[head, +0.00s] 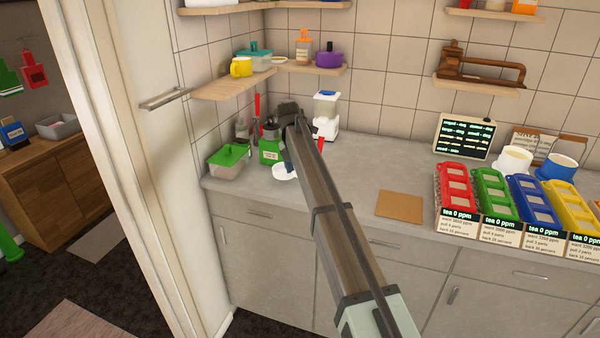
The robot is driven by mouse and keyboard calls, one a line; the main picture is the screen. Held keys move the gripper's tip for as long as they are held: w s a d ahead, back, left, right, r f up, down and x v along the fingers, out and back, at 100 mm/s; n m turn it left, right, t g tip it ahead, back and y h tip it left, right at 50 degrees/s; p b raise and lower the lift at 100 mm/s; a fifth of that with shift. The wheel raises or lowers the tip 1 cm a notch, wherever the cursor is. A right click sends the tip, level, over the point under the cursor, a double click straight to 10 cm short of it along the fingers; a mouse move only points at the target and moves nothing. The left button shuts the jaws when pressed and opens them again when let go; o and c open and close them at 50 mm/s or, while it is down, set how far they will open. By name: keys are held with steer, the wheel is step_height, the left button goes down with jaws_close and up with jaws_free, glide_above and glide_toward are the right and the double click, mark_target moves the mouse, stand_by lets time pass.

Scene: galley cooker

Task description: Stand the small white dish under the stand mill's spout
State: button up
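A small white dish (283,172) is on or just above the grey counter near the back corner, partly covered by my arm. A white stand machine with a clear hopper (326,112) stands behind my arm against the tiled wall. It looks like the stand mill; its spout is hard to make out. A green appliance (270,150) stands left of my arm, just behind the dish. My gripper (290,166) appears to point down close to the dish, mostly hidden by my own arm. I cannot tell whether it touches the dish or whether its fingers are open.
A brown board (399,206) lies at the front, right of my arm. Red, green, blue and yellow bins (455,195) fill the right. A low shelf (234,84) juts out above the corner.

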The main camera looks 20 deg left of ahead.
steer(key=shift+w+a, duration=0.1)
steer(key=shift+w, duration=0.9)
steer(key=shift+s+f, duration=0.3)
steer(key=shift+f, duration=0.45)
steer(key=shift+f, duration=0.6)
steer(key=o, duration=0.8)
steer(key=shift+r, duration=0.1)
steer(key=r, duration=0.4)
steer(key=a+r, duration=0.1)
steer(key=r, duration=0.8)
steer(key=shift+s+a, duration=0.3)
